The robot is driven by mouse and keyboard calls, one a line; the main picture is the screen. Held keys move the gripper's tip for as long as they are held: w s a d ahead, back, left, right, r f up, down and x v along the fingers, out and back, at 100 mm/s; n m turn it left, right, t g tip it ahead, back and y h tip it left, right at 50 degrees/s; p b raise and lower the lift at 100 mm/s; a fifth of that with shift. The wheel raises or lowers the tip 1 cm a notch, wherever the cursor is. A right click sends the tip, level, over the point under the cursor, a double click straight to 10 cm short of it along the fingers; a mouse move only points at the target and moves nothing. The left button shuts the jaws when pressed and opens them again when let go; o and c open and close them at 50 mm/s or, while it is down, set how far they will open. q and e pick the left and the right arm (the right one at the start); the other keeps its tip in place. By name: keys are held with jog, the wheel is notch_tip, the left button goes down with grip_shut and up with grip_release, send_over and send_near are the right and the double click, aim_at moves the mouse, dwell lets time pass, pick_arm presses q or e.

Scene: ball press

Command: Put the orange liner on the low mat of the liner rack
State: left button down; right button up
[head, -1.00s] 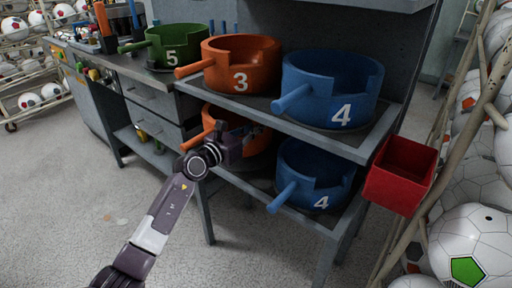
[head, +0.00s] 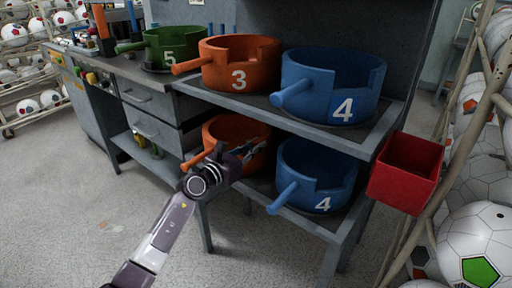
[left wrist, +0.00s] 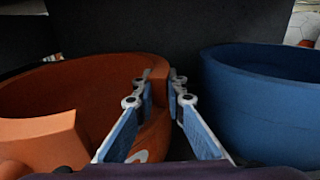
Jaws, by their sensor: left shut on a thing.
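My left gripper (head: 255,148) is at the front right side of the lower orange liner (head: 230,128). In the left wrist view my left gripper (left wrist: 165,84) is shut on the right wall of this orange liner (left wrist: 70,92). The liner is upright at the low level of the liner rack (head: 292,221), left of the lower blue liner (head: 312,192), its handle pointing front left. My gripper hides part of its front and base, so I cannot tell whether it touches the low mat beneath. My right gripper is out of view.
Above stand an orange liner marked 3 (head: 240,80) and a blue liner marked 4 (head: 345,108). A green liner marked 5 (head: 172,58) is on the bench to the left. A red bin (head: 405,190) hangs at the right. The floor in front is clear.

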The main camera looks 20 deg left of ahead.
pick_arm(q)
jog(key=shift+r, duration=0.15)
jog(key=c, duration=2.3)
grip_release()
jog(key=shift+f, duration=0.2)
jog(key=o, duration=0.3)
jog(key=shift+r, duration=0.1)
